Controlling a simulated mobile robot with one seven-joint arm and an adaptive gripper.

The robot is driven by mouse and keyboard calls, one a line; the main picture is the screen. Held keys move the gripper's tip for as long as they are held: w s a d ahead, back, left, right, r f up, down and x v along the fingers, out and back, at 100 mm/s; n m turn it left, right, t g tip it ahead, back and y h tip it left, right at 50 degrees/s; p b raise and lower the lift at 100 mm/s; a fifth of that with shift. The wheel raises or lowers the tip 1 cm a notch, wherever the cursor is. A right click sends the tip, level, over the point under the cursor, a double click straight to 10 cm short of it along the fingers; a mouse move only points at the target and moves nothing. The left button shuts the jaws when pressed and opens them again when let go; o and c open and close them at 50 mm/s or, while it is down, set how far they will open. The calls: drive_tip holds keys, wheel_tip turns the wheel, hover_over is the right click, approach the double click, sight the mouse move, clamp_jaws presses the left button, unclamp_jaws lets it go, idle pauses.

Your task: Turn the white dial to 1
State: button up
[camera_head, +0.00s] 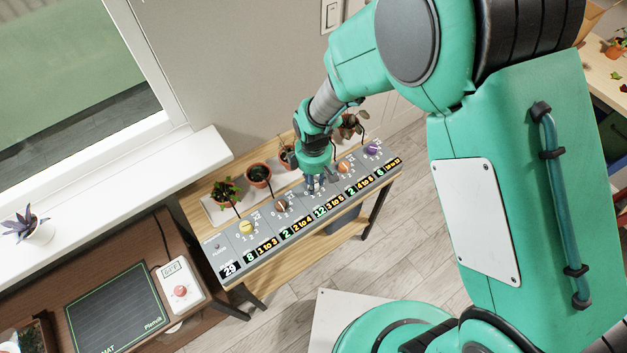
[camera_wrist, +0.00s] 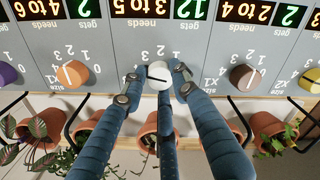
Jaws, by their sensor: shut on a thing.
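The white dial (camera_wrist: 158,76) is on the grey panel, in the middle of the wrist view, with a dark line across its face. Printed digits stand around it, partly hidden by my fingers, and I cannot tell which one the line marks. My gripper (camera_wrist: 156,88) has its blue fingers around the dial, shut on it, with one finger on each side and one below in the picture. In the head view my gripper (camera_head: 314,184) reaches down to the grey panel (camera_head: 262,222) and hides the white dial.
On the panel, yellow (camera_head: 246,228) and brown (camera_head: 281,205) dials lie left of my gripper, orange (camera_head: 344,167) and purple (camera_head: 373,148) dials right. Several potted plants line its back edge; one terracotta pot (camera_wrist: 90,126) is near my fingers. A white controller (camera_head: 180,288) sits on the lower brown table.

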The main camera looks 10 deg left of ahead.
drive_tip(key=m+p, duration=0.1)
drive_tip(key=m, duration=0.2)
drive_tip(key=shift+r+p, duration=0.15)
drive_tip(key=shift+p, duration=0.2)
drive_tip(key=m+p, duration=0.1)
drive_tip(key=m, duration=0.3)
drive_tip(key=m+p, duration=0.2)
drive_tip(key=m, duration=0.5)
drive_tip(key=shift+p, duration=0.35)
drive_tip(key=m+p, duration=0.1)
drive_tip(key=m, duration=0.3)
drive_tip(key=shift+m, duration=0.4)
drive_tip(key=m, duration=0.4)
drive_tip(key=shift+p, duration=0.4)
drive_tip(key=shift+m, duration=0.3)
drive_tip(key=o, duration=1.2)
drive_tip(key=shift+c, duration=0.2)
